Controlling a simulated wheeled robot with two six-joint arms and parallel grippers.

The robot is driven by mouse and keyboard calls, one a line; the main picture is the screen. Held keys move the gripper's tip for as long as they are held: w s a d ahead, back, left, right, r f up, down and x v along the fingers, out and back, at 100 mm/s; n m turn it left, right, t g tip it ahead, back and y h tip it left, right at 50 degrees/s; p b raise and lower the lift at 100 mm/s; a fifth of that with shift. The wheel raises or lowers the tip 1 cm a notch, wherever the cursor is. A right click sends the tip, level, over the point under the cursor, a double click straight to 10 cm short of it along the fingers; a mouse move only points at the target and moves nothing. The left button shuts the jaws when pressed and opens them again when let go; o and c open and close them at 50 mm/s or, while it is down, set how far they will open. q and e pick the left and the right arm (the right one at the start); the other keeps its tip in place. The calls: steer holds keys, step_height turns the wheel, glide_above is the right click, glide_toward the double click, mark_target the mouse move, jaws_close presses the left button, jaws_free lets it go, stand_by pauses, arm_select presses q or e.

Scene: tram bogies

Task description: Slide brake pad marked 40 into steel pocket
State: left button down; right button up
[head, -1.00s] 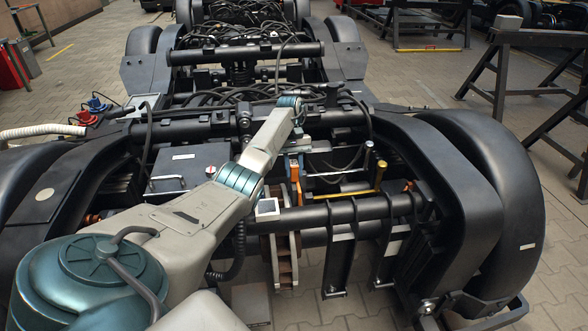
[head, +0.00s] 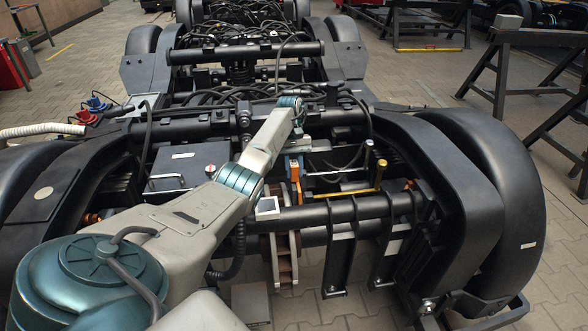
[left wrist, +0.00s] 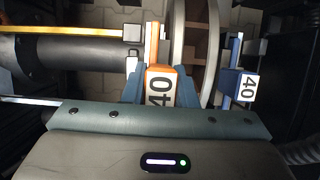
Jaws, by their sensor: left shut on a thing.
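My left gripper (head: 298,148) reaches down into the middle of the near bogie. In the left wrist view its blue fingers (left wrist: 160,92) are shut on an orange brake pad (left wrist: 159,86) with a white face marked 40. The pad's orange edge also shows in the head view (head: 295,176). It stands beside the curved brake disc (left wrist: 190,45).
A yellow bar (head: 345,193) runs beside the pad, near a thick dark cross tube (head: 345,211). Black cables (head: 340,165) hang behind. Large dark wheel guards (head: 470,200) stand at the right. Room around the gripper is tight.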

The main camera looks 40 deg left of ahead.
mark_target(294, 180)
arm_select(q)
steer(key=shift+f+b, duration=2.5)
stand_by(1.0)
stand_by(0.5)
steer(key=c, duration=1.1)
jaws_free()
steer(key=p+v, duration=0.2)
steer(key=v, duration=0.7)
steer(key=shift+v, duration=0.9)
steer(key=shift+f, duration=0.1)
